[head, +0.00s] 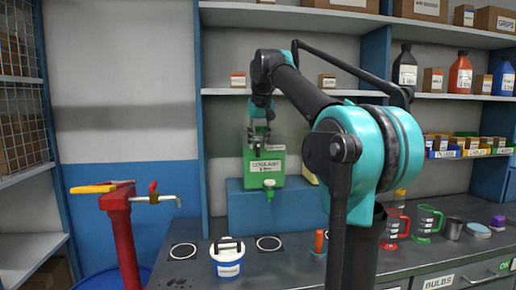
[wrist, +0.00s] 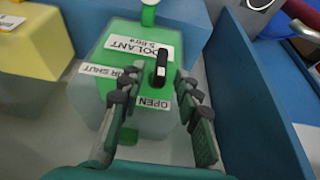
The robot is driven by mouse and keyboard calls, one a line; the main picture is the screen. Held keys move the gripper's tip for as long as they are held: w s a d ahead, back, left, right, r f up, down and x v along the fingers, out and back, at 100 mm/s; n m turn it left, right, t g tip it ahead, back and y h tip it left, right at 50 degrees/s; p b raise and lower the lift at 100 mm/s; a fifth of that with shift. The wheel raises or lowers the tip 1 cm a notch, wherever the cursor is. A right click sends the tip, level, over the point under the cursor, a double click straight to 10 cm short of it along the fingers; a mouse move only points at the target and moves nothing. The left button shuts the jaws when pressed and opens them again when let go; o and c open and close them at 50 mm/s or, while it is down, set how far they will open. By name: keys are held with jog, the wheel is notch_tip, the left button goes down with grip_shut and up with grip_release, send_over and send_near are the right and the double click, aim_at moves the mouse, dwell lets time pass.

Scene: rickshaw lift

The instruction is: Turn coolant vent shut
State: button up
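The green coolant container (head: 264,172) stands on a blue block at the back of the bench, with a green tap (head: 269,184) low on its front. In the wrist view I look down on its green top (wrist: 122,45). The vent knob (wrist: 160,68) there is a black bar with a white mark. It lies lengthwise in the picture, its lower end near the OPEN label (wrist: 153,103); the SHUT label (wrist: 103,71) is to its left. My gripper (wrist: 158,78) is open, one finger on each side of the knob, with visible gaps. In the head view my gripper (head: 262,125) is above the container.
A blue wall (wrist: 255,110) rises close on the right in the wrist view, and a yellow container (wrist: 30,42) stands to the left. On the bench, a white-and-blue tub (head: 228,262) and several measuring jugs (head: 428,222) stand in front. A shelf (head: 300,92) runs behind my arm.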

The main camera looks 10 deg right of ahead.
aim_at(258, 150)
jog(key=shift+x, duration=1.4)
grip_shut()
